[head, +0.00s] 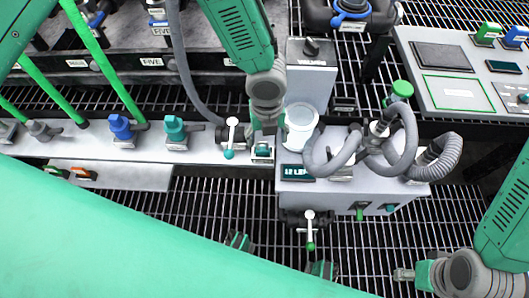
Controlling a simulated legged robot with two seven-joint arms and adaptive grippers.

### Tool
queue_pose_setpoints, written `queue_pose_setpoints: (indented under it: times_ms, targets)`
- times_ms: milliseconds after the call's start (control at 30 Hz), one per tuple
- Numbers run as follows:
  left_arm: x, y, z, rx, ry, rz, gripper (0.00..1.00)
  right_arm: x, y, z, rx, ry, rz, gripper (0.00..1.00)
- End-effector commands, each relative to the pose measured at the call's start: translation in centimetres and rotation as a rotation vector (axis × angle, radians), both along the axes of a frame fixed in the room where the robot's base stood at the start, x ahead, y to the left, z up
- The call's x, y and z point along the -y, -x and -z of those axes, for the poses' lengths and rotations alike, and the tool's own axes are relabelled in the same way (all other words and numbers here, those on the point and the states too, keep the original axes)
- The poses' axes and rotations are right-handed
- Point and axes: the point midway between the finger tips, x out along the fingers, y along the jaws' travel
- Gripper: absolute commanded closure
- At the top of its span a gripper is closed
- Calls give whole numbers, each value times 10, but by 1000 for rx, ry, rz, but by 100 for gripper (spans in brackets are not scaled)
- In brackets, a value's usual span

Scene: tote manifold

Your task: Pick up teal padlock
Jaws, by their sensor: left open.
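A small teal block with a pale lower edge, which looks like the teal padlock (263,152), sits at the left edge of the grey cabinet top, beside a white cylinder. My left gripper (265,135) reaches down from the top middle of the head view and is open right above the block. Its fingers partly hide the block, and I cannot tell whether they touch it. My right gripper (405,274) is low at the right, over the floor grating and far from the block. Whether its jaws are open is unclear.
A white cylinder (301,124) and a coiled grey hose (385,150) stand on the cabinet (375,195). A lever with a white handle (232,135) is close left of my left gripper. Blue (120,127) and teal (174,129) fittings line the pipe rail. Green and blue blocks sit upper right.

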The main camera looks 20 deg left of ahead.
Motion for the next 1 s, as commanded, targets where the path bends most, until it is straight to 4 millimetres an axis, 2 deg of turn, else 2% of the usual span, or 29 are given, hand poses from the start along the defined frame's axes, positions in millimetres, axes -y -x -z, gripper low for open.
queue_pose_setpoints:
  times_ms: [233,500,767,900,933,1000]
  targets:
    - [-6,-1,17,-1,5,-4,37,0,0,9,0,0,0,60]
    - [-7,-1,57,-2,2,-2,37,0,0,30,0,0,-1,60]
    - [-7,-1,57,0,1,-4,37,0,0,29,0,0,0,60]
    - [-8,-1,57,0,2,-4,87,0,0,29,0,0,0,60]
    - [-8,-1,57,0,4,-4,93,0,0,29,0,0,0,60]
    - [-8,-2,58,0,4,-3,93,0,0,29,0,0,0,60]
